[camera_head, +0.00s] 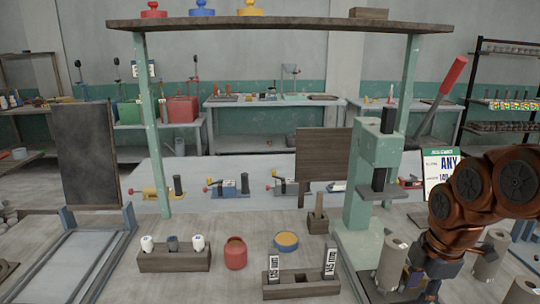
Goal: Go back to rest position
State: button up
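My gripper (412,286) is at the lower right of the head view, at the end of my copper-coloured arm, and it points down. It is small, dark and partly cut off by the bottom edge. Its fingertips are not clear, so I cannot tell whether it is open or shut. A grey-beige cylinder (392,262) stands right beside it on the left; I cannot tell whether they touch.
A green press (362,205) stands just left of my arm. More cylinders (489,252) stand on the right. A wooden block with bottles (174,260), a red jar (235,253), a yellow-filled bowl (286,241) and a labelled holder (301,288) are on the bench.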

jog(key=s+a+f+m+g+p, duration=0.2)
jog(key=s+a+m+p, duration=0.3)
jog(key=s+a+m, duration=0.9)
jog(key=s+m+g, duration=0.1)
jog(key=s+m, duration=0.1)
jog(key=s, duration=0.2)
jog(key=shift+a, duration=0.4)
